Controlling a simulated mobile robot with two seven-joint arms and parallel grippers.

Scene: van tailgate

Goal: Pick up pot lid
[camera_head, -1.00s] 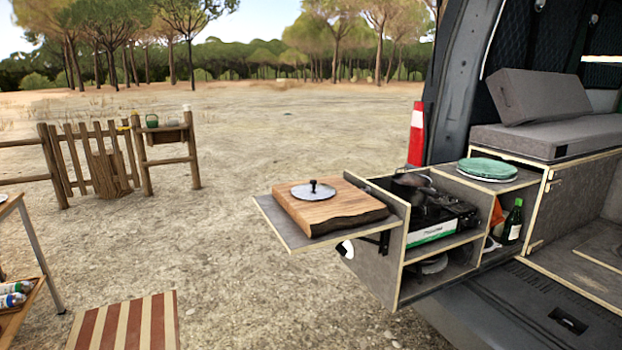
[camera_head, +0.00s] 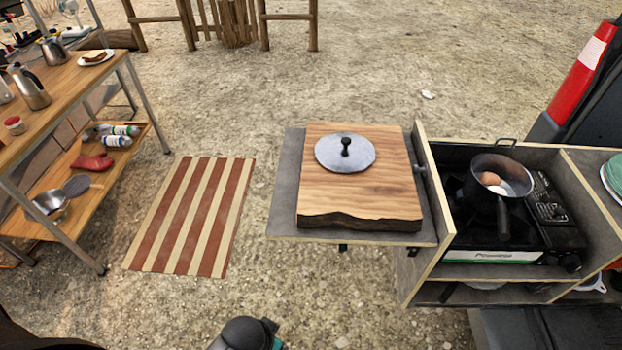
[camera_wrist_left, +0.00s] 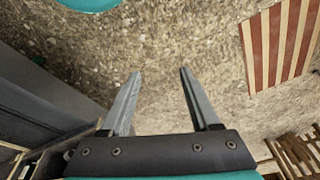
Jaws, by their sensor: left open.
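The pot lid (camera_head: 331,157) is a round, light grey disc with a black knob. It lies flat, knob up, on a thick wooden cutting board (camera_head: 340,195) on the fold-out side shelf of the van kitchen. My left gripper (camera_wrist_left: 160,72) is open and empty in the left wrist view, with its two fingers apart over gravel ground. The lid does not show in that view. A dark piece with a teal edge, likely part of my arm, shows at the bottom of the head view. My right gripper is not in view.
A stove (camera_head: 520,215) right of the board holds a pot (camera_head: 505,172) with eggs inside. A divider panel (camera_head: 432,210) stands between board and stove. A wooden table (camera_head: 60,85) is at left, a striped mat (camera_head: 190,215) on the ground. Space above the board is clear.

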